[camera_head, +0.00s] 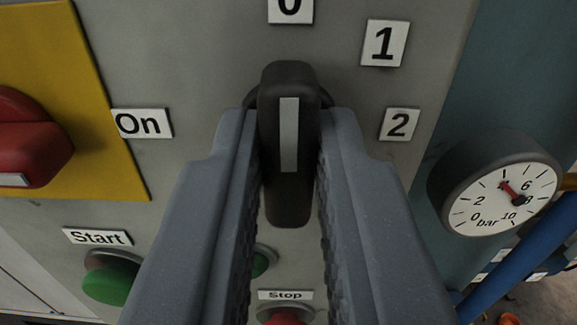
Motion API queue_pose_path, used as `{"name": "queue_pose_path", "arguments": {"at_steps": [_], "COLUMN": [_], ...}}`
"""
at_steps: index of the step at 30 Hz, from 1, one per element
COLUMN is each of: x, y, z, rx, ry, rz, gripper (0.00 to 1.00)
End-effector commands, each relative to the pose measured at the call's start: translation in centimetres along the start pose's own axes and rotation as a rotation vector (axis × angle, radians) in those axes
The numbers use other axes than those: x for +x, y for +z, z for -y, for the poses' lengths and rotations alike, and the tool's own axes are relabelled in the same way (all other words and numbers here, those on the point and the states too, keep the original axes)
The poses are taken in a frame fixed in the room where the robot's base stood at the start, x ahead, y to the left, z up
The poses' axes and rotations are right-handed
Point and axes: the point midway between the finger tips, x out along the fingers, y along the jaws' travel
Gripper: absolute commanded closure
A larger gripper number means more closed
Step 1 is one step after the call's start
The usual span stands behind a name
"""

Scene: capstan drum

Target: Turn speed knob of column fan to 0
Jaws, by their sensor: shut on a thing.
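The speed knob (289,190) is a black rotary handle with a light grey stripe on a grey panel. It stands upright in the picture, its striped end toward the label "0" (290,8) at the top edge. Label "1" (384,43) and label "2" (399,124) are to its right. My gripper (289,140) has one finger on each side of the knob, shut on it. The fingers hide the knob's base sides and part of the panel.
A red switch (35,140) on a yellow plate is at left, beside label "On" (142,123). A green Start button (108,278) is lower left, a red Stop button (286,315) below the knob. A pressure gauge (500,190) and blue pipe (520,255) are at right.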

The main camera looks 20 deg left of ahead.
Motion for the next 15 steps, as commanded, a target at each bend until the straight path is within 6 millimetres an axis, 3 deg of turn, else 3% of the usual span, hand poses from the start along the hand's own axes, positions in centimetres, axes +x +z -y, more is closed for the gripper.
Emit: {"name": "queue_pose_path", "arguments": {"at_steps": [4, 5, 7, 15], "x": [-0.16, -0.16, -0.14, -0.03], "y": [-0.2, -0.2, -0.18, -0.04], "z": [0.03, 0.03, 0.03, 0.02], "rx": [-0.001, -0.001, 0.0, 0.0], "ry": [-0.001, -0.001, -0.001, -0.001], "rz": [-0.003, -0.003, -0.003, 0.0], "gripper": [1.0, 0.81, 0.65, 0.65]}}
